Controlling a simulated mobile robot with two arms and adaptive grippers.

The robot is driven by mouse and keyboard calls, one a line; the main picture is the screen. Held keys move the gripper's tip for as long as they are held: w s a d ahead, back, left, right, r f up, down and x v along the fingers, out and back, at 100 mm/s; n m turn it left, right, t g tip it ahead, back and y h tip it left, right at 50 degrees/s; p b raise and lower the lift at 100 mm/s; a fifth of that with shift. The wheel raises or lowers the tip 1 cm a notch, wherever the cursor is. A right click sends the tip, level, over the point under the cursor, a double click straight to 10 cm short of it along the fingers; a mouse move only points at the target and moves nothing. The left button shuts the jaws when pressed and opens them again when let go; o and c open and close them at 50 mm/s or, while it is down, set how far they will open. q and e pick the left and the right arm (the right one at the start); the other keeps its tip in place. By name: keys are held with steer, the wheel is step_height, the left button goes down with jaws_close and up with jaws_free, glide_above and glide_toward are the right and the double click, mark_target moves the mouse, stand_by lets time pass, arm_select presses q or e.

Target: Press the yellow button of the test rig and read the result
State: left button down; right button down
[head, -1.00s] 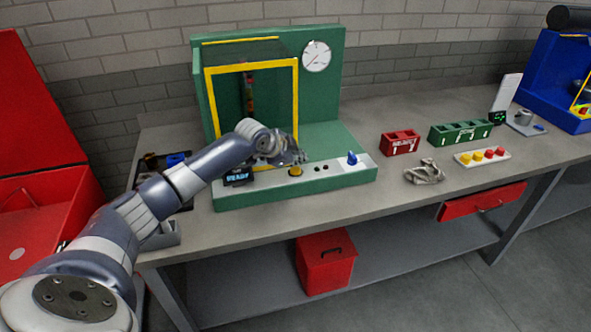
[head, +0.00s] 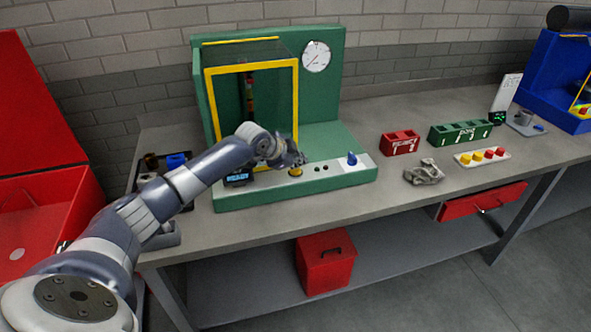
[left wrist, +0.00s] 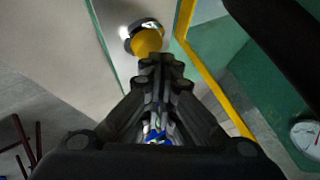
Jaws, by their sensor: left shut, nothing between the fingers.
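The green test rig (head: 325,135) stands on the bench with a yellow-framed opening, a dial gauge (head: 316,56) and a small display (head: 238,177) that reads "READY". The yellow button (head: 295,172) sits on the rig's light front panel. My left gripper (head: 299,160) is shut and empty, just above the button. In the left wrist view the yellow button (left wrist: 146,43) lies right beyond the shut fingertips (left wrist: 160,62); I cannot tell whether they touch it. My right gripper is not in view.
A blue knob (head: 351,159) is on the panel's right end. Red (head: 400,143) and green (head: 460,132) bins, a grey metal part (head: 424,173) and a tray of coloured buttons (head: 482,157) stand to the right. A red box (head: 325,262) is on the lower shelf.

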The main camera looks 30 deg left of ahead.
mark_target(298, 171)
arm_select(q)
steer(key=shift+f, duration=0.55)
stand_by(0.9)
steer(key=shift+r, duration=0.1)
steer(key=shift+r+p, duration=0.8)
step_height(298, 171, up, 5)
steer(key=p, duration=0.4)
steer(key=shift+r+p, duration=0.1)
steer(key=shift+p, duration=0.25)
